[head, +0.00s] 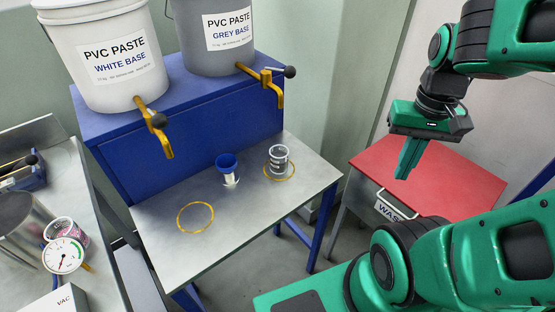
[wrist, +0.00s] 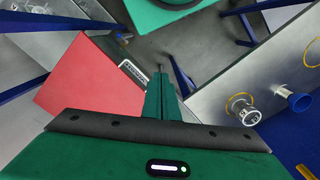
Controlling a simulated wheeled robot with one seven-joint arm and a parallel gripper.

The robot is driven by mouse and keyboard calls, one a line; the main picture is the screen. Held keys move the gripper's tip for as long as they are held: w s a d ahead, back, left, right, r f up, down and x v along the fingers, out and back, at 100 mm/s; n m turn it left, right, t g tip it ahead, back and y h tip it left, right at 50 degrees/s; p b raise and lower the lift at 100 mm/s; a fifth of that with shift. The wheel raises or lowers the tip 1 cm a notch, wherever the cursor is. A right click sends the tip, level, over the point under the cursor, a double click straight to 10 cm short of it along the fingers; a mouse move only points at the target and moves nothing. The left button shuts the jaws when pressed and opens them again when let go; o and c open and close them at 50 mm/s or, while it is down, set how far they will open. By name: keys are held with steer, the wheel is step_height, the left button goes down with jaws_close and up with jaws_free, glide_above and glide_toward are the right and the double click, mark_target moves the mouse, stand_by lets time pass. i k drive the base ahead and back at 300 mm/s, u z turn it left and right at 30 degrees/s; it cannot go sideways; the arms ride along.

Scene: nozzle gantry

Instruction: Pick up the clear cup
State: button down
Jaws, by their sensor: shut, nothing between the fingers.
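The clear cup (head: 278,158) stands upright on the metal table, at the yellow ring on the right below the grey bucket's tap. It has dark markings on its side.
A blue funnel-like cup (head: 228,166) stands left of the clear cup. An empty yellow ring (head: 195,218) marks the table further left. Brass taps (head: 276,86) overhang the table from the white and grey buckets. The red cabinet top (head: 450,185) is clear.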

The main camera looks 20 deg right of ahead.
mark_target(279, 154)
steer(key=z, duration=0.35)
steer(key=k, duration=0.4)
steer(key=z, duration=0.7)
